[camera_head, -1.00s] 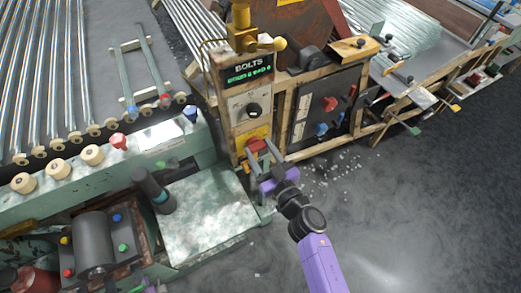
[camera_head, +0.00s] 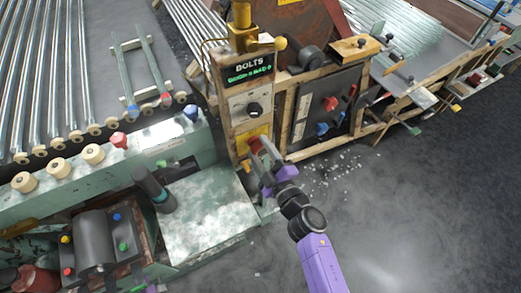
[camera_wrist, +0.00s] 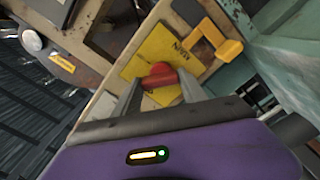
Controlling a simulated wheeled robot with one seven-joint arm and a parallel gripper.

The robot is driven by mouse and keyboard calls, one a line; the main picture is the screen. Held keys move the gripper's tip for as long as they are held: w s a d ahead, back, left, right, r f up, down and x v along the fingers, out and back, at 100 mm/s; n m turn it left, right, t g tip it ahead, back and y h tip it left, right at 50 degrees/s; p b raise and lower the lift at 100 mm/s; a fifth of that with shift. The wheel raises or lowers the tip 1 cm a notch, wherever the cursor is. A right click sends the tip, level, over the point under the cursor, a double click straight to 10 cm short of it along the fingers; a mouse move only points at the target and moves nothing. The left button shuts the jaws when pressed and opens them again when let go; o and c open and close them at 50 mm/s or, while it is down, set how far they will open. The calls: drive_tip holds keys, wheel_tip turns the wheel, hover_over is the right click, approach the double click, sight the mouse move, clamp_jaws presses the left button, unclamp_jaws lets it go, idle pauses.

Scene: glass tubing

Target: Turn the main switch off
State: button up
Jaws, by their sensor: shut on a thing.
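The main switch is a red knob (camera_wrist: 160,76) on a yellow plate (camera_wrist: 148,52) with dark lettering in the wrist view. In the head view the red knob (camera_head: 256,145) shows low on the front of the wooden control post. My gripper (camera_head: 262,162) reaches it from the front, and its grey fingers (camera_wrist: 160,92) are on either side of the knob. The gripper is shut on the red knob. The fingers hide part of the knob in the head view.
A yellow handle (camera_wrist: 228,50) sticks out close beside the switch. Above are a black knob (camera_head: 254,109) and a lit BOLTS display (camera_head: 249,69). A dark panel with red and blue knobs (camera_head: 328,110) stands to the right. A green machine (camera_head: 205,215) fills the left.

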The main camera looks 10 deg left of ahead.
drive_tip(key=n, duration=0.4)
drive_tip(key=shift+s+f+b, duration=0.1)
drive_tip(key=shift+b, duration=0.25)
drive_tip(key=shift+a+n, duration=0.1)
drive_tip(key=shift+n, duration=1.5)
drive_tip(key=shift+b, duration=0.3)
drive_tip(key=o, duration=1.4)
drive_tip(key=shift+c, duration=0.2)
drive_tip(key=p+v, duration=0.1)
drive_tip(key=v, duration=0.6)
drive_tip(key=shift+s+d, duration=0.25)
drive_tip(key=shift+s, duration=0.1)
